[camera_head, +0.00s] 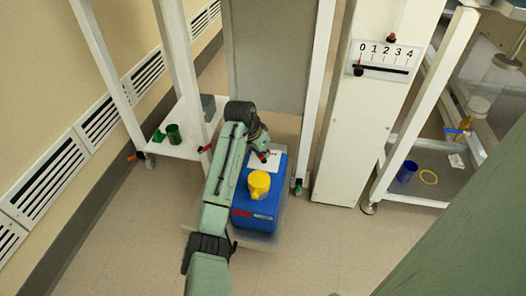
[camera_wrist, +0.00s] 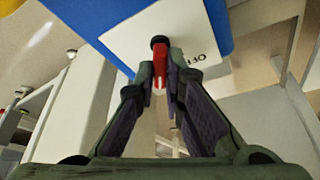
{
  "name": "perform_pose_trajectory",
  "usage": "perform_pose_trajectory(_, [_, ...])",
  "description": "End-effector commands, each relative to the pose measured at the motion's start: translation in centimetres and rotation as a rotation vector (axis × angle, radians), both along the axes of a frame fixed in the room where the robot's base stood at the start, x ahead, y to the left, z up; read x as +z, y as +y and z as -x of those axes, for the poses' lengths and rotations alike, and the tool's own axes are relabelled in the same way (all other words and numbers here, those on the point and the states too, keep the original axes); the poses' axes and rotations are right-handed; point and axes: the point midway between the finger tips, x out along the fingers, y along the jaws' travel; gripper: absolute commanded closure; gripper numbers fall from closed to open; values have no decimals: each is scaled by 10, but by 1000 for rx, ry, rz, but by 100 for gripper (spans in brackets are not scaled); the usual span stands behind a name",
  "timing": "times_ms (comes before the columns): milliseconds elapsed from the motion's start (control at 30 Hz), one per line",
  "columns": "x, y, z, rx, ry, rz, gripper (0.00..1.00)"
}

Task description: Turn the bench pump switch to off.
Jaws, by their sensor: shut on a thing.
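The bench pump is a blue box (camera_head: 262,208) on the floor area in the middle of the head view, with a yellow cap (camera_head: 259,184) on top. A white label plate (camera_head: 272,162) lies on it, and also shows against the blue in the wrist view (camera_wrist: 120,42). My gripper (camera_wrist: 162,88) reaches down to the plate. It is shut on the red switch (camera_wrist: 158,53), which has a dark round end. Dark upside-down letters, apparently part of "OFF", show on the plate right of the switch. The fingers hide part of the switch.
A white post with a 0 to 4 scale plate (camera_head: 384,58) stands right of the pump. A low shelf at left holds a green cup (camera_head: 173,134). The right-hand shelf holds a blue cup (camera_head: 407,171) and a yellow ring (camera_head: 428,177). The front floor is clear.

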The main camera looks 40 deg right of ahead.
Motion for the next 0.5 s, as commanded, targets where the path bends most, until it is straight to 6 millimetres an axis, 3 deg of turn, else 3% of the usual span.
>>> perform_pose_trajectory(500, [4,0,2,71,2,-2,100])
